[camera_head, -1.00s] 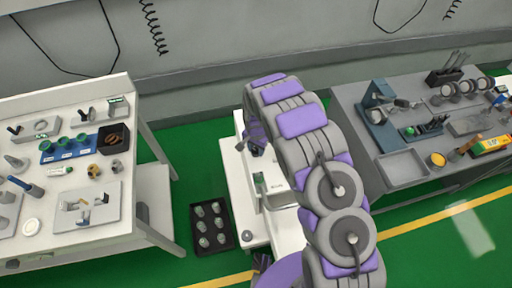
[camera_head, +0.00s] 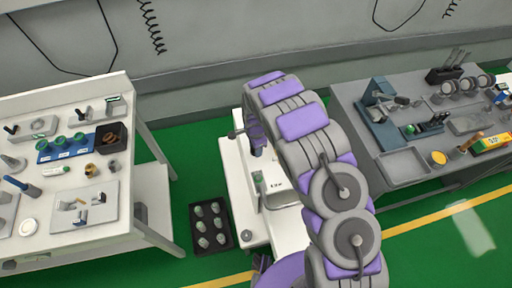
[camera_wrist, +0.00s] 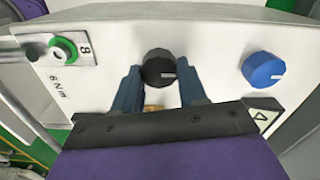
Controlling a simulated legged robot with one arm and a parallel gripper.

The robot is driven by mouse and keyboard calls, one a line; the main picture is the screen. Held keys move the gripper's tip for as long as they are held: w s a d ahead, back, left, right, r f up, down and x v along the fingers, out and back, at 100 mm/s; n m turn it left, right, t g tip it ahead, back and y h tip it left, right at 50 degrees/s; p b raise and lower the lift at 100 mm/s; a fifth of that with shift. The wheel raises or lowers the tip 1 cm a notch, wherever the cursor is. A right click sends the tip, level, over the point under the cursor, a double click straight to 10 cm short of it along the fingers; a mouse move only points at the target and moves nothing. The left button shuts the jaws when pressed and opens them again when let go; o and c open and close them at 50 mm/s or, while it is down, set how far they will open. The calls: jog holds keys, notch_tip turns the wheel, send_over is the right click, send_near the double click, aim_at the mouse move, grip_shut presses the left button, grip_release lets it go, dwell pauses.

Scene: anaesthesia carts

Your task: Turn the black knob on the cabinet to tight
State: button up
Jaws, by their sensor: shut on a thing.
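The black knob (camera_wrist: 158,69) is on the pale cabinet panel (camera_wrist: 205,50) in the wrist view. In the head view the white cabinet (camera_head: 237,185) stands in the middle, partly behind my arm.
A blue knob (camera_wrist: 263,70) sits right of the black one, and a green-ringed fitting (camera_wrist: 64,50) sits at the left. A white table (camera_head: 120,220) stands left, a grey bench (camera_head: 385,140) right, and a black tray (camera_head: 197,243) lies on the green floor.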

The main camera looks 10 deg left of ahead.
jog(key=shift+a, duration=0.1)
dwell(0.3)
jog(key=o, duration=1.1)
jog(key=shift+a, duration=0.15)
jog(key=shift+c, duration=0.2)
jog(key=shift+r, duration=0.1)
jog(key=shift+w+d+r, duration=0.1)
jog(key=shift+d+r, duration=0.1)
jog(key=shift+r, duration=0.4)
notch_tip(320, 180, up, 16)
jog(key=p, duration=0.2)
jog(key=shift+a+p, duration=0.2)
jog(key=shift+p, duration=0.2)
jog(key=shift+f, duration=0.1)
